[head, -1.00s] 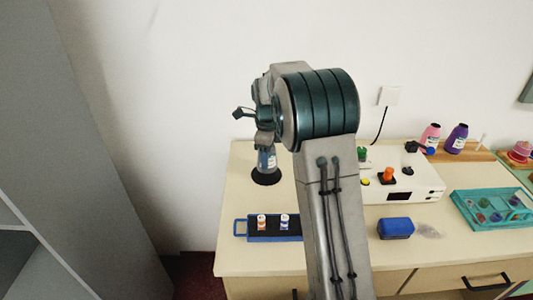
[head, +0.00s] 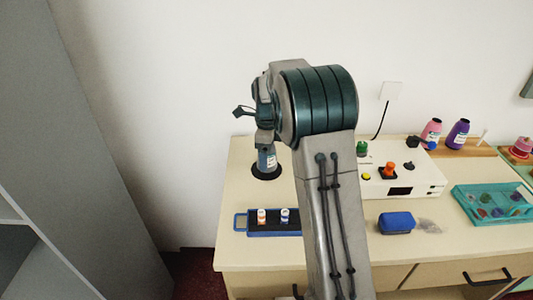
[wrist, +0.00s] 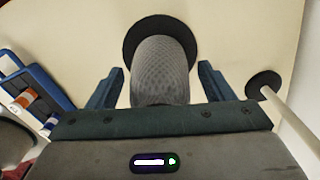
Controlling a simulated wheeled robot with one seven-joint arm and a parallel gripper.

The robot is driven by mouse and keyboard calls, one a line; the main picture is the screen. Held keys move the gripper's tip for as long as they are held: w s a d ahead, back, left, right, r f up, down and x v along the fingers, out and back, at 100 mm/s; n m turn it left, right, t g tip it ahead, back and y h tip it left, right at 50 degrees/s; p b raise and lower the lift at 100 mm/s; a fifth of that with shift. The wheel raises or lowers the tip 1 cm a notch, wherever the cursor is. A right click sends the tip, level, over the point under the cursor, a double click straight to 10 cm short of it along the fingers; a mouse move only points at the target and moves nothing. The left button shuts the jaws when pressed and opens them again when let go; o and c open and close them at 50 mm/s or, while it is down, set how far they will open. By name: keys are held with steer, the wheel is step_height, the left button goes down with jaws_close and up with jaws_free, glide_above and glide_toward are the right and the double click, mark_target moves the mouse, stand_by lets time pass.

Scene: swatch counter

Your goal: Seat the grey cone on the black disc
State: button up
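The grey cone (wrist: 160,72) stands upright on the black disc (wrist: 131,40) in the wrist view, with the disc's dark rim showing around its far end. In the head view the cone (head: 267,160) shows a pale label above the disc (head: 266,174). My gripper (wrist: 161,78) has a finger on each side of the cone. A thin strip of table shows between each finger and the cone, so the fingers look apart from it. The cone's near end is hidden behind my gripper's body in the wrist view.
A blue tray (head: 240,224) with small bottles lies in front of the disc. A pale post on a black base (wrist: 262,80) stands right in the wrist view. A white control box (head: 425,178), blue pouch (head: 396,222) and teal tray (head: 463,209) lie further right.

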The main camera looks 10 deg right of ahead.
step_height(320, 180, up, 14)
steer(key=shift+p, duration=0.35)
steer(key=shift+f, duration=0.1)
stand_by(0.5)
steer(key=s+r+n+t, duration=0.2)
steer(key=s+n, duration=1)
steer(key=s, duration=0.4)
steer(key=s+f+n, duration=0.3)
steer(key=s+n, duration=0.2)
steer(key=s, duration=0.2)
steer(key=s+f+n+p, duration=0.1)
steer(key=s+f+n, duration=0.2)
steer(key=s+n, duration=0.3)
steer(key=shift+s+a+f+t+p, duration=0.15)
steer(key=shift+s+f+t+p, duration=0.2)
steer(key=shift+s, duration=0.85)
